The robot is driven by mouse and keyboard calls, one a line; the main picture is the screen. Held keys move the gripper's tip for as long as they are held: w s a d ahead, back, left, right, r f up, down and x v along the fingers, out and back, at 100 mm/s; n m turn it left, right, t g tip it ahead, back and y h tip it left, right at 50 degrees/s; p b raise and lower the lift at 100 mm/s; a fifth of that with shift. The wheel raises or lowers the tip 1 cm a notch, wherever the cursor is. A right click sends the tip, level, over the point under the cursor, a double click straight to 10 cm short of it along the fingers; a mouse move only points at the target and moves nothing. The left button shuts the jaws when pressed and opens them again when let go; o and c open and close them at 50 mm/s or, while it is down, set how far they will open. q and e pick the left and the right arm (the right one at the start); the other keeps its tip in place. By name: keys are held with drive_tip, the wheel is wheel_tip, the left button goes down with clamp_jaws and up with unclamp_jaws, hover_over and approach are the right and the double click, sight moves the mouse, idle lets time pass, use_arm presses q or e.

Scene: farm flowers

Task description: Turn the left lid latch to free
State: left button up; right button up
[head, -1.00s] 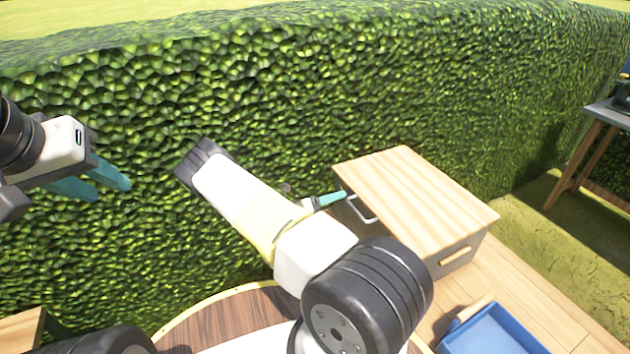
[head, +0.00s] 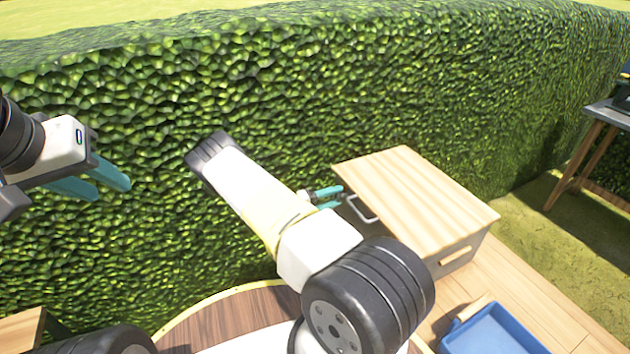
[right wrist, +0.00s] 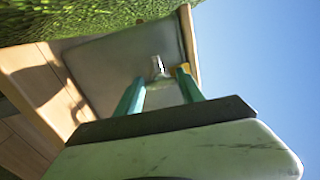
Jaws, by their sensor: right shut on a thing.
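A box with a pale wooden lid (head: 415,200) stands right of centre in the head view. Its grey side (right wrist: 105,70) fills much of the right wrist view, with the lid edge (right wrist: 188,35) at the right. My right gripper (head: 342,195) is at the box's left end, its teal fingers pointing at that side. In the right wrist view, my right gripper (right wrist: 158,80) straddles a small silver latch (right wrist: 157,65) and is shut on it. The exact contact is hard to see. My left gripper (head: 114,190) is open and empty in front of the hedge, far left.
A silver handle bar (head: 362,208) sticks out from the box's left end, close to the right gripper. A blue tray (head: 495,332) lies on the planks in front of the box. A hedge (head: 300,90) runs behind. A table (head: 605,112) stands far right.

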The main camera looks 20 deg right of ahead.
drive_tip(key=shift+n, duration=0.3)
drive_tip(key=o, duration=1.4)
drive_tip(key=shift+c, duration=0.2)
drive_tip(key=a, duration=0.7)
drive_tip(key=shift+s+a, duration=0.3)
drive_tip(key=shift+a, duration=0.1)
